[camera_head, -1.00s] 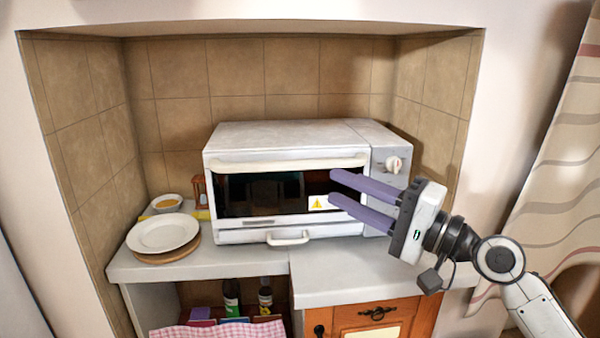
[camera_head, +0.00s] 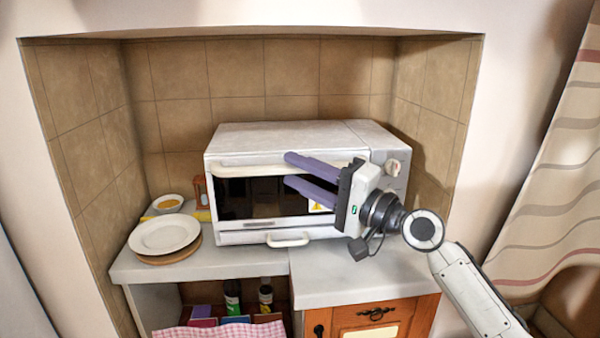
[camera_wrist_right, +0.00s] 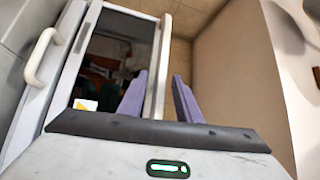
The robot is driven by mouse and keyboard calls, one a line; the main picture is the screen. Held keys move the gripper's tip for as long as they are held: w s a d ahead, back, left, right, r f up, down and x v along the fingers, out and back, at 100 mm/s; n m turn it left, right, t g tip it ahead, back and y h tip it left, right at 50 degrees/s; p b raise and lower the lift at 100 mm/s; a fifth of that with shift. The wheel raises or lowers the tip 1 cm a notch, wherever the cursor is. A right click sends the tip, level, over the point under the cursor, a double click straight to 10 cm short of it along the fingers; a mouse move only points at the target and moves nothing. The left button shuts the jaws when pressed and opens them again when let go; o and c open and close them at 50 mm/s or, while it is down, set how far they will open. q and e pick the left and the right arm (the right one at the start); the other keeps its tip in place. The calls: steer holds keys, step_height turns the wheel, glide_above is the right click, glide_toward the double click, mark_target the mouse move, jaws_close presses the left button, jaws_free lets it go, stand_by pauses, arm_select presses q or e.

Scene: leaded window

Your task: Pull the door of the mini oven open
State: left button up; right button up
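The white mini oven (camera_head: 270,137) stands on the counter in the tiled niche. Its door (camera_head: 240,200) has a dark glass pane and looks closed. A long pale handle bar (camera_head: 245,171) runs along the door's top edge. My right gripper (camera_head: 287,170) is in front of the door, its purple fingers spread, one above the bar and one below. In the right wrist view the bar (camera_wrist_right: 160,60) passes between the open fingers (camera_wrist_right: 160,98), with gaps visible. Whether either finger touches it cannot be told. My left gripper is not in view.
A smaller white handle (camera_head: 288,240) sits low on the oven front. A knob (camera_head: 392,168) is at its right. A white plate (camera_head: 164,234) on a wooden board and a small bowl (camera_head: 168,203) stand left. The counter (camera_head: 350,270) in front is clear.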

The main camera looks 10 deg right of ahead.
jaws_close()
